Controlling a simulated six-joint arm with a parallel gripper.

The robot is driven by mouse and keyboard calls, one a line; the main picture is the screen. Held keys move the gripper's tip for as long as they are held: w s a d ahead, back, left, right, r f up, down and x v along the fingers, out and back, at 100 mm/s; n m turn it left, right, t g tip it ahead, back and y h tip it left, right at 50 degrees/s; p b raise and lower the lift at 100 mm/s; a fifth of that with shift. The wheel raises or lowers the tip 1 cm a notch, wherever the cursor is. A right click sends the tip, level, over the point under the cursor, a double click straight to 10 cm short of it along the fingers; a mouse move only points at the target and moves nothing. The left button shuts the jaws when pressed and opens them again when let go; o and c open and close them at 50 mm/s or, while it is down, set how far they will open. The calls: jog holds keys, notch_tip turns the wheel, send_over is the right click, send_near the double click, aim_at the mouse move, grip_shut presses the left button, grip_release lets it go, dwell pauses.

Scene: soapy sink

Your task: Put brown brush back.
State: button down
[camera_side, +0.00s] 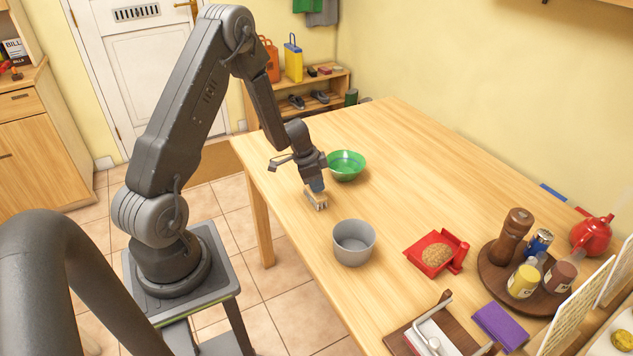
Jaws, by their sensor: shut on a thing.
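My gripper (316,201) points down over the left part of the table, between the green bowl (346,166) and the grey pot (354,243). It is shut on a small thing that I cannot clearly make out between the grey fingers. A bluish patch shows just above the fingertips. I cannot make out a brown brush for certain. A tan-brown rounded thing (436,254) lies in a red tray (451,262) on the table, and I cannot tell whether it is a brush.
A dark wooden tray (493,279) holds a brown mill (511,237) and several jars. A red teapot (592,234) stands at the right. A purple cloth (500,326) and a brown board (398,345) lie at the front. The table's back middle (430,155) is clear.

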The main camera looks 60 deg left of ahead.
jog(key=shift+f, duration=0.15)
jog(key=c, duration=1)
grip_release()
